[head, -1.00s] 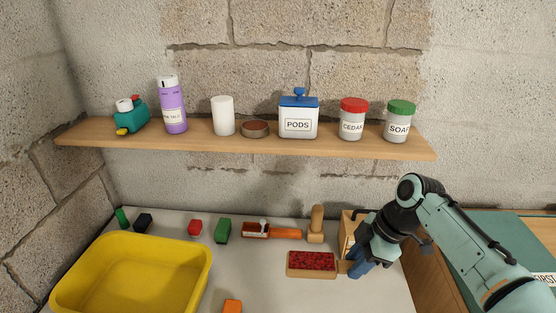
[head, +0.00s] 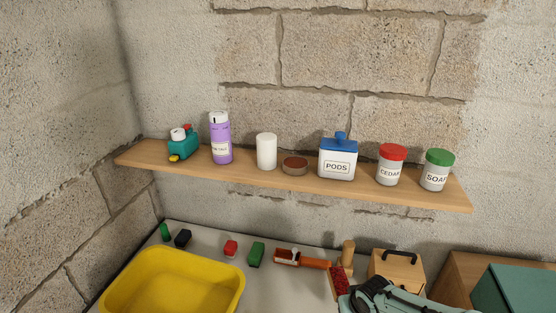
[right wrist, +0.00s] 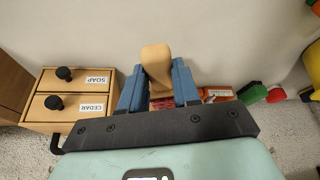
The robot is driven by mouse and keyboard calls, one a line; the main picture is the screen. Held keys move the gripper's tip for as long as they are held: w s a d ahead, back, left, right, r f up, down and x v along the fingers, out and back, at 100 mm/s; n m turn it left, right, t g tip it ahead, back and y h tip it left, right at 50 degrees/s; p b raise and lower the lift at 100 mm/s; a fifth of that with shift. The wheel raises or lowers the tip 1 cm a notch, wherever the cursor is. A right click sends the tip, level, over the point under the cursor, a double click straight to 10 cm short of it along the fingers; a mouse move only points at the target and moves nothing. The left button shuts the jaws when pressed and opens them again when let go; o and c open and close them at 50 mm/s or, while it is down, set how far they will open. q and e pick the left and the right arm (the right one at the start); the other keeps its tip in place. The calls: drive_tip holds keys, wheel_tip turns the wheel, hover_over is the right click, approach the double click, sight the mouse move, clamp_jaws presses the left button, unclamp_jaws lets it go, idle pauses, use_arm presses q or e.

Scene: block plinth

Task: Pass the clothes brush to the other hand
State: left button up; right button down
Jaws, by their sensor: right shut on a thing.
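The clothes brush shows red bristles in a wooden back (head: 338,282) low in the head view, just beyond my right arm. In the right wrist view its tan wooden handle (right wrist: 158,65) lies between the blue fingers, with some red bristles just below. My right gripper (right wrist: 158,88) is shut on the brush. My left gripper is in neither current view.
A yellow tub (head: 232,283) stands left on the counter. A box with drawers marked SOAP and CEDAR (right wrist: 80,92) is close by. A shelf (head: 280,185) holds jars and bottles.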

drive_tip(key=shift+a+f+m, duration=0.2)
drive_tip(key=shift+a+m, duration=0.05)
drive_tip(key=shift+a, duration=0.25)
drive_tip(key=shift+a+f+m, duration=0.15)
drive_tip(key=shift+a+m, duration=0.1)
drive_tip(key=shift+a, duration=0.25)
drive_tip(key=shift+w+a, duration=0.1)
